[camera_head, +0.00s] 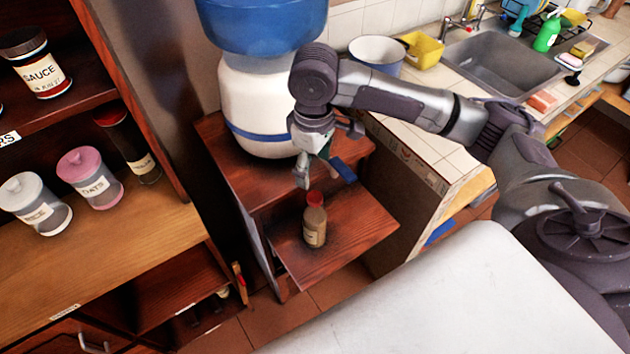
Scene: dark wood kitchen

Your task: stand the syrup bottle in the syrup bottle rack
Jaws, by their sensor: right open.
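A small bottle with tan contents, a pale label and a red cap (314,227), which looks like the syrup bottle, stands upright on a low reddish wood shelf (355,232). I cannot tell whether this shelf is the syrup bottle rack; no other clear rack shows. My right gripper (323,172) is open and empty. It points down just above and behind the bottle's cap in the picture, and its fingers look apart from the bottle. My left gripper is not in view.
A white and blue water container (262,100) stands right behind the gripper. A tiled counter (425,130) with a pot (376,56) and sink is to the right. Shelves with jars (90,178) are at left. A pale surface (440,300) fills the front.

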